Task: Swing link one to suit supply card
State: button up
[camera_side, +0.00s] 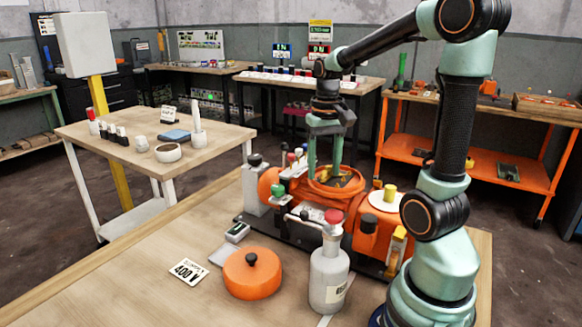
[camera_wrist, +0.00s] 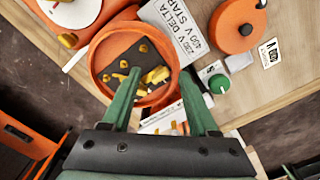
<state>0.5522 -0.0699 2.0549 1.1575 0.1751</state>
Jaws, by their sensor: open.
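An orange round terminal box (camera_wrist: 97,62) lies open below my gripper, with a dark terminal board (camera_wrist: 120,58) inside. Yellow metal links (camera_wrist: 155,76) and several brass studs sit on the board; which link is link one I cannot tell. In the side view the box (camera_side: 312,186) is partly behind my gripper (camera_side: 324,168). In the wrist view my gripper (camera_wrist: 161,75) is open, its green fingers apart with the links between and beyond the tips. The supply card (camera_side: 188,271) reads 400 V on the table; it also shows in the wrist view (camera_wrist: 268,53).
A plate (camera_wrist: 176,32) reads 230 V DELTA, 400 V STAR. An orange lid (camera_side: 252,280) with a black knob and a white bottle (camera_side: 328,282) with a red top stand at the front. A green knob (camera_side: 278,190) is close left of the box.

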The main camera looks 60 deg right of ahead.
jog(key=m, duration=0.8)
jog(key=shift+m, duration=0.3)
jog(key=shift+r+m, duration=0.15)
jog(key=shift+m, duration=0.35)
notch_tip(320, 180, up, 12)
jog(key=w+a+f+n+t, duration=0.1)
jog(key=a+f+n+t, duration=0.15)
jog(key=a+n, duration=0.6)
jog(key=m+g, duration=0.3)
jog(key=m, duration=0.3)
send_over(250, 257)
notch_tip(250, 257, down, 13)
jog(key=shift+t, duration=0.25)
notch_tip(250, 257, down, 12)
jog(key=shift+r, duration=0.1)
